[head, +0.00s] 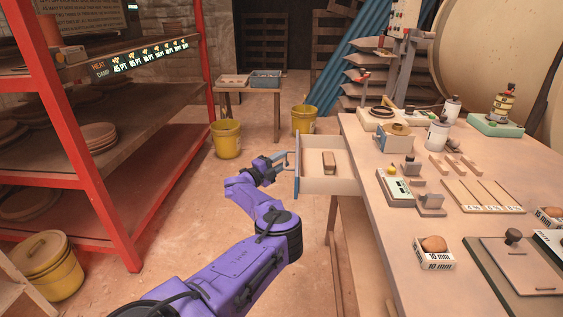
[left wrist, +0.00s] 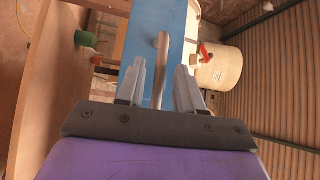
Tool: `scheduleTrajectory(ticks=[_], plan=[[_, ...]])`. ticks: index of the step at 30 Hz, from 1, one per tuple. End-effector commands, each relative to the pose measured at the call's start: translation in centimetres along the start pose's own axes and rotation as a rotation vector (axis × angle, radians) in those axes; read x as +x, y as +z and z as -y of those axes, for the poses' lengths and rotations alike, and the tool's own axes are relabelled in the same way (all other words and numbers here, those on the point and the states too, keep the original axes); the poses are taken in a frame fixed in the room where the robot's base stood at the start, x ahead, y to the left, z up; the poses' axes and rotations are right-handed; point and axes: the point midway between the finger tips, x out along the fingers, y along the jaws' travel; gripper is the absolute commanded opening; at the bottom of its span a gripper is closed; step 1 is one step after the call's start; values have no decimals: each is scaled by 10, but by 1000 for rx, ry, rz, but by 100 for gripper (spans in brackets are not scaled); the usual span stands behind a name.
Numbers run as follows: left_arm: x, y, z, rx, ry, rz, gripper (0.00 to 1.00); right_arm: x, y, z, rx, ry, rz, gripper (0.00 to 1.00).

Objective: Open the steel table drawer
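The drawer (head: 318,186) sticks out from the left side of the work table, pulled open, with its inside showing. Its blue front panel (head: 297,174) faces left and also fills the upper middle of the left wrist view (left wrist: 155,30). A pale handle bar (left wrist: 160,72) stands out from the panel. My left gripper (head: 284,162) is at the handle. In the left wrist view its fingers (left wrist: 160,72) are apart on either side of the bar, with gaps showing. My right gripper is not in view.
A small brown block (head: 328,162) lies in the drawer. The table top (head: 400,240) carries boxes, bottles and instruments. A red shelf rack (head: 115,190) stands left, with yellow buckets (head: 226,139) on the floor. The floor left of the drawer is clear.

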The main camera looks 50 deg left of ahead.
Motion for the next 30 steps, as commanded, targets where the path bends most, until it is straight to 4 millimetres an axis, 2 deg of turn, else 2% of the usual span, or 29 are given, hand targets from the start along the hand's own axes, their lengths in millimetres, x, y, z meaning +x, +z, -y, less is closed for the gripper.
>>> scheduleTrajectory(ticks=[10,13,21,25,30], plan=[[-5,0,0,1,1,2,38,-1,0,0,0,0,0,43],[-22,0,0,1,2,3,38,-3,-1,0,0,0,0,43],[-85,0,0,1,3,2,38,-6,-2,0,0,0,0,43],[-101,0,0,1,1,1,38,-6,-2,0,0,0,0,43],[-106,0,0,1,0,0,38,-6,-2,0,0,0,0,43]])
